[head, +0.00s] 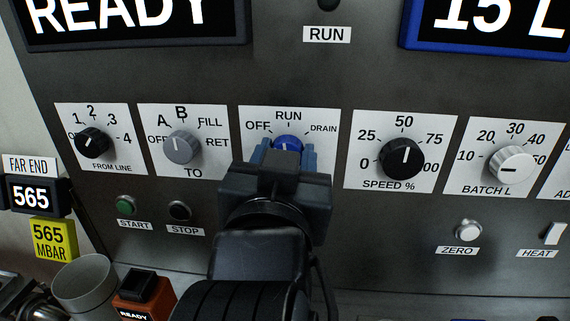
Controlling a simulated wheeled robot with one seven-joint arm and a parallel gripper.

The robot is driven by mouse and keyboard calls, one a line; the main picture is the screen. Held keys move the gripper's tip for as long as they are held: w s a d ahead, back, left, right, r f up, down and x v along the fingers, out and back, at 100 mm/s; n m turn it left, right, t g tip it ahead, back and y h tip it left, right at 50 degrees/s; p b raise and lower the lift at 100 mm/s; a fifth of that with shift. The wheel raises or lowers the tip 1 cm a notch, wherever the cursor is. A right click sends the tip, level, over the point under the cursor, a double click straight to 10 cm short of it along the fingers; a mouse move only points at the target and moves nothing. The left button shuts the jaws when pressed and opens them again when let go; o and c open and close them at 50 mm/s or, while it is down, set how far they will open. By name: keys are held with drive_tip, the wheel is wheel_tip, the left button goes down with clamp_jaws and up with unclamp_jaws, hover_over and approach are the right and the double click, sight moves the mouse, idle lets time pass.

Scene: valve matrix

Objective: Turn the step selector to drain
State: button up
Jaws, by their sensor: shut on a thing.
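The step selector is a blue knob (288,143) on a white plate (256,114) marked OFF, RUN and DRAIN. Its visible pale pointer line is near the top, toward RUN. My gripper (288,158) is shut on the blue knob, with one finger on each side of it. The gripper and wrist hide the lower part of the knob and plate. The DRAIN mark is at the upper right of the plate.
To the left are the FROM LINE knob (91,142) and the grey TO knob (181,147). To the right are the black SPEED knob (402,158) and white BATCH knob (513,165). START (125,205) and STOP (179,210) buttons sit left of my wrist.

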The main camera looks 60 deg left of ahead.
drive_tip(key=m+b, duration=0.3)
drive_tip(key=m, duration=0.8)
drive_tip(key=shift+w+f, duration=0.1)
drive_tip(key=shift+f, duration=0.05)
drive_tip(key=shift+m, duration=0.4)
drive_tip(key=o, duration=1.1)
drive_tip(key=shift+c, duration=0.2)
drive_tip(key=b+v, duration=0.1)
drive_tip(key=v, duration=0.7)
drive_tip(key=shift+w, duration=0.1)
